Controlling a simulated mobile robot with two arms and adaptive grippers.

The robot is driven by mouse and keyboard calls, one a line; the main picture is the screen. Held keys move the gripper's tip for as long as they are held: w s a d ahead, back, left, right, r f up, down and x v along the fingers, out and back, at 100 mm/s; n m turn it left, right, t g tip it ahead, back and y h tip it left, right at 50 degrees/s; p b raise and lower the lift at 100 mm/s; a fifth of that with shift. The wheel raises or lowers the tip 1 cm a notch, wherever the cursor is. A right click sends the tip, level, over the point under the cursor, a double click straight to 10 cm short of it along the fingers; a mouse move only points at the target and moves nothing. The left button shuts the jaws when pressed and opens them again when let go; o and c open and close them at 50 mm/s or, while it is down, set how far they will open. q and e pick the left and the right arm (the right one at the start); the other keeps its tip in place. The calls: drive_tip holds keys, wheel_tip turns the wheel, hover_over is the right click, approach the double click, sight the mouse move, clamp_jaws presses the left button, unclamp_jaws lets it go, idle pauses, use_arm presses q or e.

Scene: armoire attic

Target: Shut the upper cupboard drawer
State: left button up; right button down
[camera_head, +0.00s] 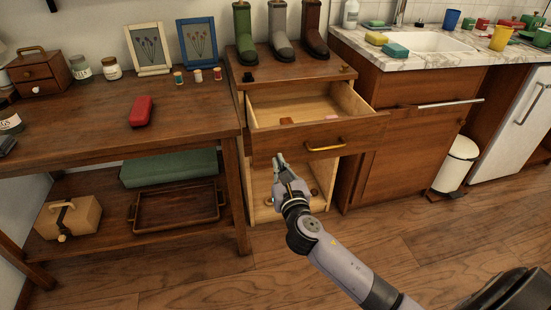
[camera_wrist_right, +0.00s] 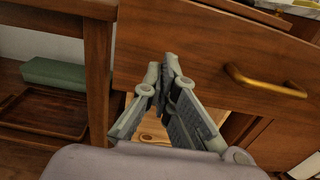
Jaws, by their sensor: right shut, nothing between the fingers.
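The upper cupboard drawer (camera_head: 318,138) is pulled out in the head view, with a brass handle (camera_head: 325,146) on its wooden front. A couple of small items lie inside it. My right gripper (camera_head: 279,159) is shut and empty, in front of the left part of the drawer front near its lower edge. In the right wrist view the drawer front (camera_wrist_right: 215,50) fills the upper middle, and the handle (camera_wrist_right: 265,80) is to the right of my fingertips (camera_wrist_right: 168,62). I cannot tell whether the fingertips touch the front. My left gripper is not in view.
Several boots (camera_head: 283,30) stand on the cupboard top. A wooden table (camera_head: 80,110) with a red case (camera_head: 141,111) is on the left. A sink counter (camera_head: 400,60) and a white bin (camera_head: 457,165) are on the right. The floor in front (camera_head: 430,240) is clear.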

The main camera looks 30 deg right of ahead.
sight(273, 150)
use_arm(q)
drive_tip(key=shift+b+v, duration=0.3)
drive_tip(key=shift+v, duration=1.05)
use_arm(e)
drive_tip(key=shift+x, duration=1.95)
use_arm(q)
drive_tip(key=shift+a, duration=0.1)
